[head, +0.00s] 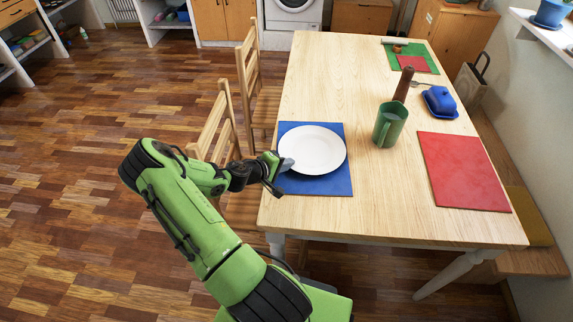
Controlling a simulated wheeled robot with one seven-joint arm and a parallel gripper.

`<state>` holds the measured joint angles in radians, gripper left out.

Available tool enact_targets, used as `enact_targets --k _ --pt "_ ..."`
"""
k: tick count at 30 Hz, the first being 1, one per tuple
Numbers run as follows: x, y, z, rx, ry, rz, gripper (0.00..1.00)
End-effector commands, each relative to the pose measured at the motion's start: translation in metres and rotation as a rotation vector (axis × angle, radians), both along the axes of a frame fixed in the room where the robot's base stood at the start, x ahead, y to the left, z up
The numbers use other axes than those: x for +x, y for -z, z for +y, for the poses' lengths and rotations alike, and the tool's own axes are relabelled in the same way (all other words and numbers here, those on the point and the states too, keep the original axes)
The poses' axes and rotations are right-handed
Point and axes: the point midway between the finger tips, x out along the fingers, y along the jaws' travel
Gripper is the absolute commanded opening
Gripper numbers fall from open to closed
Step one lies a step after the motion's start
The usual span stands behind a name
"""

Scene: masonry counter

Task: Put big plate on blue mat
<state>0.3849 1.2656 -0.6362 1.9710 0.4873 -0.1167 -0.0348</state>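The big white plate (318,150) is over the blue mat (325,186) at the near left of the wooden table. It looks flat and covers much of the mat, with blue showing at the mat's corners and near edge. I cannot tell whether it rests fully on the mat. My gripper (285,164) is at the plate's left rim, coming in from the left, and its grey fingertip overlaps or touches the rim. The fingers are too small to show whether they are closed on the rim.
A green mug (389,125), a brown pepper mill (403,85) and a blue butter dish (440,101) stand right of the plate. A red mat (463,171) lies bare at right. Wooden chairs (213,130) stand along the left edge. The table's near middle is clear.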

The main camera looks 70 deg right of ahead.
Motion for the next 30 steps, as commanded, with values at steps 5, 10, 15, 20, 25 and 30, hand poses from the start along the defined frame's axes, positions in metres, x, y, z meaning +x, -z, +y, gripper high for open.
enact_targets --k 5,10,15,20,25,30 --pt "0.000 0.001 -0.001 -0.004 0.000 0.002 0.00" --pt "0.000 0.001 0.000 0.000 0.000 0.000 0.14" --pt "0.000 0.000 0.000 0.000 0.000 0.000 0.14" --pt "0.009 -0.009 0.012 0.001 -0.005 -0.002 0.14" --pt "0.028 -0.032 0.049 0.003 -0.007 -0.002 0.14" --pt "0.045 -0.050 0.079 0.001 -0.005 -0.001 0.14"
